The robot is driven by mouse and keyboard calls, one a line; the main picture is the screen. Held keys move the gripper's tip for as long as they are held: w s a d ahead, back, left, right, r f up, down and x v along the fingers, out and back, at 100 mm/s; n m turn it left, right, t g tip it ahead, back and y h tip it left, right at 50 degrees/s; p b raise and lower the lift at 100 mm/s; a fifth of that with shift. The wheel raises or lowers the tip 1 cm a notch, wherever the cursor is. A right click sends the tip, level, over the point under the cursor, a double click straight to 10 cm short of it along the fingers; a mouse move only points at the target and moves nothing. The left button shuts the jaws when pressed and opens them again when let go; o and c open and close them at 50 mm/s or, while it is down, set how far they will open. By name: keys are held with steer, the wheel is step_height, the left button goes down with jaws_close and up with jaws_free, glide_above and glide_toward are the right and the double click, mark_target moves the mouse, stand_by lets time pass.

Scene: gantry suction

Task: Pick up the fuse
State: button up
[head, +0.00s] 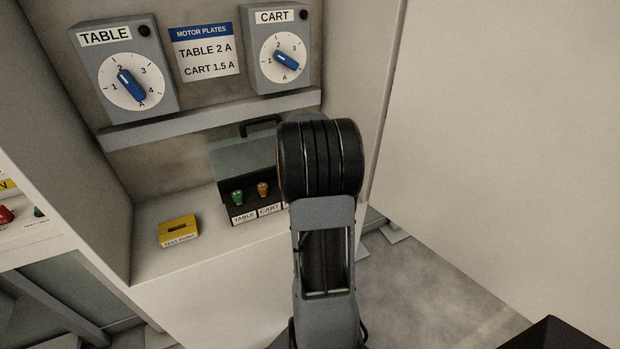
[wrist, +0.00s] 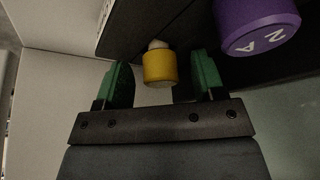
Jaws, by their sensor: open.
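In the wrist view a yellow fuse-like piece (wrist: 158,68) with a pale end sits between the green fingers of my gripper (wrist: 162,64). The gripper is open, with a gap visible on both sides of the piece. A larger purple piece marked "2 A" (wrist: 257,22) is close by, right of the right finger. In the head view a green fuse-like piece (head: 237,197) and an orange one (head: 263,189) stand in a dark box (head: 222,190) with labels "TABLE" and "CART". My arm hides the box's right part and my gripper there.
A yellow test point block (head: 179,231) sits on the pale counter (head: 150,268) left of the box. Above are a shelf (head: 210,118), a TABLE dial (head: 124,75), a CART dial (head: 279,55) and a motor plates sign (head: 205,52) reading TABLE 2 A, CART 1.5 A.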

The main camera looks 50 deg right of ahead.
steer(key=c, duration=1)
